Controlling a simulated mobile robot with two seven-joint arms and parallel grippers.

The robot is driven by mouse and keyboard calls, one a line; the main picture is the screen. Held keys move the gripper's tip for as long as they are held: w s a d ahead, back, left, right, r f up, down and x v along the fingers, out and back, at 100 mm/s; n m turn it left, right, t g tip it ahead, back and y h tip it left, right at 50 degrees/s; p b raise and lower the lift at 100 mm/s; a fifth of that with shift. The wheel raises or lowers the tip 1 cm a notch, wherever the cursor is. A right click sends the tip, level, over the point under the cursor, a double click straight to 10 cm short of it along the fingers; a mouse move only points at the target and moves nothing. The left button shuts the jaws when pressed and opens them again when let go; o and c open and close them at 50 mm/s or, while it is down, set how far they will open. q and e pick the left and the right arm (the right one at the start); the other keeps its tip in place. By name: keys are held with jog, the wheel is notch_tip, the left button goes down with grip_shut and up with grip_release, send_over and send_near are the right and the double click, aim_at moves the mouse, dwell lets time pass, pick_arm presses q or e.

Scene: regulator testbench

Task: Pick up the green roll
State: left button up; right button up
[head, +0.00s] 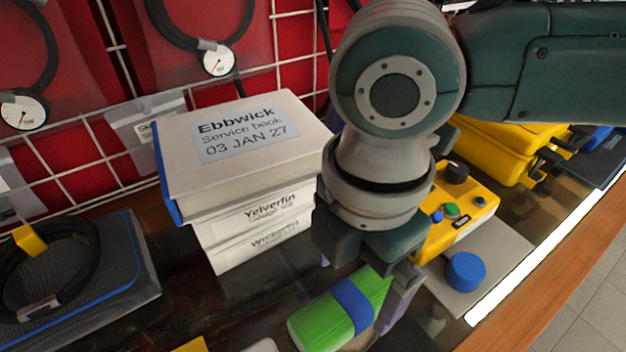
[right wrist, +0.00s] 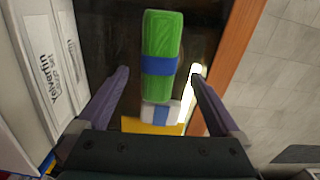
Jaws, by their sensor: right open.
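The green roll (head: 322,322) lies on the dark bench top and has a blue band around it. In the right wrist view the green roll (right wrist: 162,40) lies lengthwise between the fingers' lines, beyond their tips. My right gripper (right wrist: 158,76) is open and empty, with one purple finger on each side of the roll's near end. In the head view my right gripper (head: 362,290) is above the roll, and its wrist hides part of the bench behind. The gap in height between fingers and roll is hard to judge. My left gripper is not in view.
A stack of white boxes with a service book (head: 240,150) on top stands left of the gripper. A yellow control box (head: 460,215) and a blue knob (head: 466,272) are at right. A white, blue-banded item (right wrist: 152,112) lies near the roll.

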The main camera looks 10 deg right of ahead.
aim_at(351, 298)
notch_tip(351, 298, down, 5)
jog(key=shift+w+d, duration=0.1)
jog(key=shift+d, duration=0.05)
jog(key=c, duration=1.5)
jog(key=shift+c, duration=0.3)
jog(key=shift+r, duration=0.2)
